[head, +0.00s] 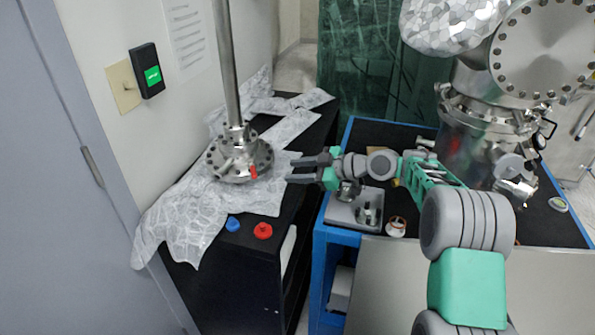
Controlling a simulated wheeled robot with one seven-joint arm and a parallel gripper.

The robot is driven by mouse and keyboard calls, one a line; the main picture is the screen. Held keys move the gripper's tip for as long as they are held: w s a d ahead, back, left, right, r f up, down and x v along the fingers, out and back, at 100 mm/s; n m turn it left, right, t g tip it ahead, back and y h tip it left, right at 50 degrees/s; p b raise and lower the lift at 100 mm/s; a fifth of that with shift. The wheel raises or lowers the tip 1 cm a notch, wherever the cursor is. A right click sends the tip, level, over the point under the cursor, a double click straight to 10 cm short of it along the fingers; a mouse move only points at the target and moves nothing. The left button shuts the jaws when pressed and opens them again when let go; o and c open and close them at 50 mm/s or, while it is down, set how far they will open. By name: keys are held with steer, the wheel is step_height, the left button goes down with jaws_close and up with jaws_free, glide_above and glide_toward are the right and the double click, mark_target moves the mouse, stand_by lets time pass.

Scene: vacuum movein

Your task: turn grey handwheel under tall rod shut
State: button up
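The tall grey rod (228,65) rises from a round bolted metal fitting (238,165) on the left bench. A small red part (253,172) sticks out at the fitting's front right. The grey handwheel under the rod cannot be told apart clearly from the other grey metal of the fitting. My gripper (290,170) is to the right of the fitting, apart from it. Its two dark fingers point left toward the fitting, spread apart with nothing between them.
Crumpled foil (190,215) covers much of the black left bench (202,268). A blue knob (232,224) and a red knob (263,231) sit near its front. A blue-edged bench (320,225) with a large steel chamber (475,130) stands right. A wall is left.

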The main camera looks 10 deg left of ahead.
mark_target(272, 172)
steer(key=x, duration=0.7)
steer(key=shift+f+p, duration=0.1)
steer(key=shift+p, duration=0.2)
steer(key=shift+c, duration=0.6)
jaws_close()
steer(key=shift+a, duration=0.1)
